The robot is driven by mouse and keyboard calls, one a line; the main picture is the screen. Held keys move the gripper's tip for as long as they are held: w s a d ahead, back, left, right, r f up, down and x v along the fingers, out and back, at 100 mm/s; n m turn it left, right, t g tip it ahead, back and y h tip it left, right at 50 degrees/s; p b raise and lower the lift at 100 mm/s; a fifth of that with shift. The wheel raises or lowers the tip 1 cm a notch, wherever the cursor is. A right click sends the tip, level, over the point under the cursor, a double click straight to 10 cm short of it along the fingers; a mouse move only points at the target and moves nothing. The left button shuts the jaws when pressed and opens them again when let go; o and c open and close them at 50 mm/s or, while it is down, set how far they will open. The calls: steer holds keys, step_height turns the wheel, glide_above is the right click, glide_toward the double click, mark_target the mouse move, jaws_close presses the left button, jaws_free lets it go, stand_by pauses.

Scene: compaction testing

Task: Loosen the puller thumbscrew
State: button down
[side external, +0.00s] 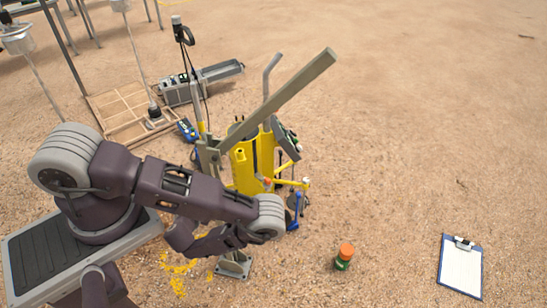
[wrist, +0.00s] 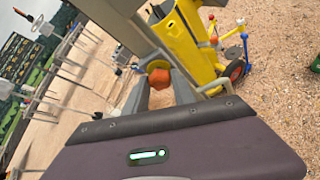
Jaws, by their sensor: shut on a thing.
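The puller stands upright on the ground in the side external view, with a yellow body (side external: 250,165) and a long grey lever (side external: 285,98) slanting up to the right. In the wrist view the puller's yellow tube (wrist: 185,38) and a grey beam rise just beyond my fingers. My gripper (wrist: 161,88) has its two grey fingers on either side of an orange-red knob (wrist: 159,77), which appears to be the puller thumbscrew, and is shut on it. The knob's shaft is hidden. In the side external view my arm hides the fingertips and the knob.
A green jar with an orange lid (side external: 344,257) and a clipboard (side external: 461,265) lie to the right on bare sand. Grey boxes (side external: 185,92) and a wooden frame (side external: 120,110) stand behind the puller. A blue-handled tool (side external: 293,210) is close to the puller's right side.

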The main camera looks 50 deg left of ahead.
steer(key=c, duration=1.3)
jaws_free()
steer(key=shift+w+f, duration=0.1)
steer(key=shift+o, duration=0.6)
jaws_close()
